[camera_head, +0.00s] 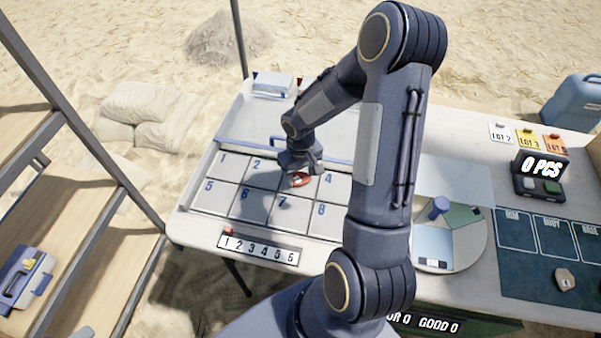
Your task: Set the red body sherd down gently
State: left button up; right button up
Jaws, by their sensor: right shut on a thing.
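The red body sherd (301,180) is small and reddish and shows just under my right gripper (297,172), which points down over the numbered grid tray (228,202). My right gripper is shut on the sherd, around the top-row cell between 2 and 4. The arm and gripper hide part of the sherd and that cell's number. I cannot tell whether the sherd touches the tray. My left gripper is not in view.
A number strip (258,249) lies at the tray's front edge. Right of my arm are a round turntable (465,238), a counter reading 0 PCS (541,167), lot cards (528,138) and a dark mat (520,265) with a sherd (564,279). Cells 5 to 8 look empty.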

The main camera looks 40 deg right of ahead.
aim_at(301, 179)
jog(key=shift+f, duration=0.2)
jog(key=o, duration=1)
jog(key=shift+r, duration=0.15)
notch_tip(301, 179, up, 12)
jog(key=shift+s+a+r+t+y+p, duration=0.1)
jog(key=shift+s+a+r+t+y, duration=0.7)
jog(key=shift+s+a+r, duration=1.55)
jog(key=shift+s+a+r+t+y+p, duration=0.15)
jog(key=shift+s+a+r+t+y, duration=0.3)
jog(key=shift+s+a+r+t, duration=1.45)
jog(key=shift+s+a+r+t+y+p, duration=0.1)
jog(key=shift+s+a+r+y, duration=0.55)
jog(key=shift+s+a+r, duration=2.2)
jog(key=s+f, duration=0.1)
jog(key=s+d+f, duration=0.1)
jog(key=f, duration=0.1)
jog(key=shift+d, duration=0.15)
